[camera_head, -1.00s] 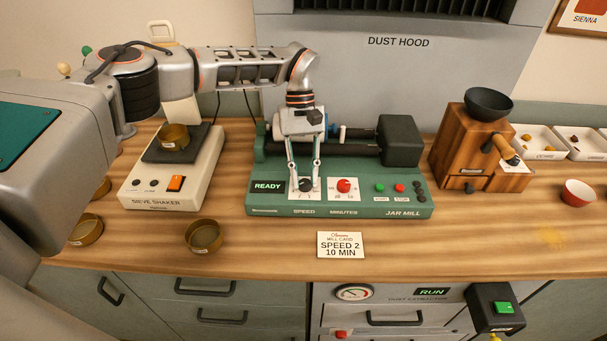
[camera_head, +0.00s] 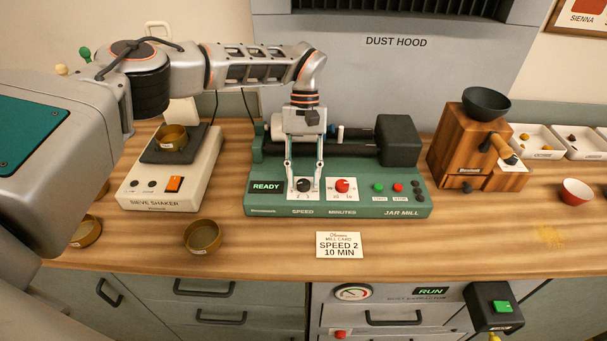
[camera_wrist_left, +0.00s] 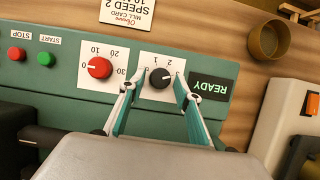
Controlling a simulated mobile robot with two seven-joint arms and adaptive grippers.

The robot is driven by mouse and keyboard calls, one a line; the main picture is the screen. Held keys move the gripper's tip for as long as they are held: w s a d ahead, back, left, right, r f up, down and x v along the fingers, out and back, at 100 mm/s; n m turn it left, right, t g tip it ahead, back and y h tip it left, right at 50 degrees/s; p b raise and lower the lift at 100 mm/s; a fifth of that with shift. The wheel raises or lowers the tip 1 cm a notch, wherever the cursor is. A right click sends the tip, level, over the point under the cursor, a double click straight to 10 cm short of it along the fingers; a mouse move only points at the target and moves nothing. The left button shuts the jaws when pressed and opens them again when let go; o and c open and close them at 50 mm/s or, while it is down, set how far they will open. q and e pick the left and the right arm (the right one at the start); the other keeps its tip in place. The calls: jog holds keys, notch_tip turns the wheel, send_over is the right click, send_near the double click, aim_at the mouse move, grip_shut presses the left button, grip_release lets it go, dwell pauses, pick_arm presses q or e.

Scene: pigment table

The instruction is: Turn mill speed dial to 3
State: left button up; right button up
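The 3 is not clearly readable. My left gripper (camera_head: 304,183) points down over the dial, one finger on each side. In the left wrist view its fingertips (camera_wrist_left: 161,76) are apart, with narrow gaps to the dial. My right gripper is not in view.
The red minutes dial (camera_head: 342,185) is close to the right finger. Green (camera_head: 378,188) and red (camera_head: 398,188) buttons lie further right. A card (camera_head: 339,245) reading SPEED 2, 10 MIN lies in front. The sieve shaker (camera_head: 195,190) stands left, a wooden grinder (camera_head: 468,150) right.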

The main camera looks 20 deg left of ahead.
aim_at(304, 180)
pick_arm(q)
notch_tip(304, 180, up, 10)
dwell(0.8)
jog(key=shift+f, duration=0.1)
dwell(0.3)
